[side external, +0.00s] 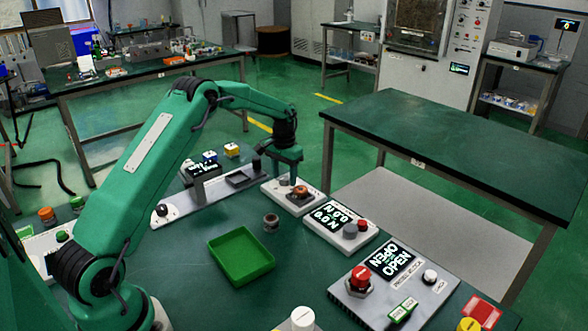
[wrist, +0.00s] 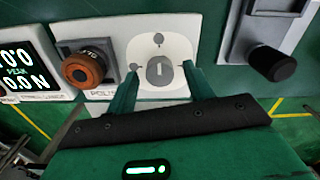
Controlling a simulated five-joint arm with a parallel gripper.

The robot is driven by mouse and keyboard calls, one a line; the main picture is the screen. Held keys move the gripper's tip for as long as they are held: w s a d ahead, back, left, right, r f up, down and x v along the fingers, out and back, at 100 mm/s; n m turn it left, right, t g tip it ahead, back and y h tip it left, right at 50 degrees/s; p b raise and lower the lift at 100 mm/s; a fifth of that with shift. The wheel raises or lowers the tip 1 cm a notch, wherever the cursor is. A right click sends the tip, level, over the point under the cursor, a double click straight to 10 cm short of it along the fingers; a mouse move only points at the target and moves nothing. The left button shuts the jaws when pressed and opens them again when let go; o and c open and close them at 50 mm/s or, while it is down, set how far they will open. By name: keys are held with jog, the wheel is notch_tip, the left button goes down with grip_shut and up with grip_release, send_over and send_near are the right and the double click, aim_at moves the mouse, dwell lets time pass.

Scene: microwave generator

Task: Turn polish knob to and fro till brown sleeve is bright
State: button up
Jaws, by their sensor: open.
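The brown sleeve (wrist: 84,68) sits on a dark square holder at the left in the wrist view, orange-brown with a dark centre; it also shows in the side view (side external: 300,191). Beside it is a grey knob (wrist: 160,71) with a white line, on a white plate with a partly hidden label starting "POLIS". I take this as the polish knob. My gripper (wrist: 162,76) is open, one finger on each side of the knob, with gaps visible. Whether the fingertips are down at knob height I cannot tell. In the side view my gripper (side external: 283,172) hides the knob.
A display panel (side external: 341,222) stands to the right of the polish unit. A panel with a red knob (side external: 362,277) is nearer. A green tray (side external: 241,257) and a loose dark ring (side external: 271,222) are on the bench. A black knob (wrist: 272,64) is at the wrist view's right.

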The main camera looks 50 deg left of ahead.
aim_at(285, 178)
jog(key=shift+r, duration=3.9)
jog(key=shift+r, duration=0.1)
jog(key=shift+s+d+r, duration=0.1)
jog(key=shift+d+r, duration=0.05)
jog(key=shift+r, duration=0.05)
jog(key=s+d+r+m+t, duration=0.1)
jog(key=s+d+r+t, duration=0.2)
jog(key=s+d+r, duration=1.1)
jog(key=s+d+t, duration=0.1)
jog(key=s+d, duration=0.2)
jog(key=s, duration=0.6)
jog(key=s+d+m+t, duration=0.1)
jog(key=s+d, duration=0.2)
jog(key=s, duration=0.7)
jog(key=shift+s+f+t, duration=0.25)
jog(key=shift+f+t, duration=0.05)
jog(key=shift+f, duration=0.15)
